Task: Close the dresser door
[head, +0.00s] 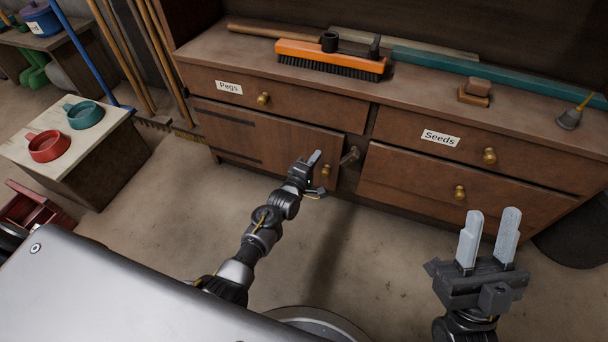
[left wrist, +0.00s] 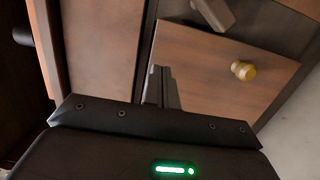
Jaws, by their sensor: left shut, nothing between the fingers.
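The dresser (head: 400,133) is brown wood. Its door (head: 265,138) is below the drawer labelled Pegs, with dark hinge straps on the left and a brass knob (head: 325,170) at the right edge. The door looks flush or nearly so; I cannot tell if a small gap remains. A wooden turn latch (head: 350,156) sits just right of the door. My left gripper (head: 314,158) is shut and empty in front of the door's right part, near the knob. The left wrist view shows its fingers (left wrist: 162,88) beside the knob (left wrist: 243,70); contact is unclear. My right gripper (head: 488,238) is open and empty, before the right drawers.
A broom head (head: 330,58) and a teal bar (head: 480,70) lie on the dresser top. The drawers labelled Pegs (head: 290,98) and Seeds (head: 465,145) look shut. A low table (head: 75,150) with red and teal dishes stands left. The floor before the dresser is clear.

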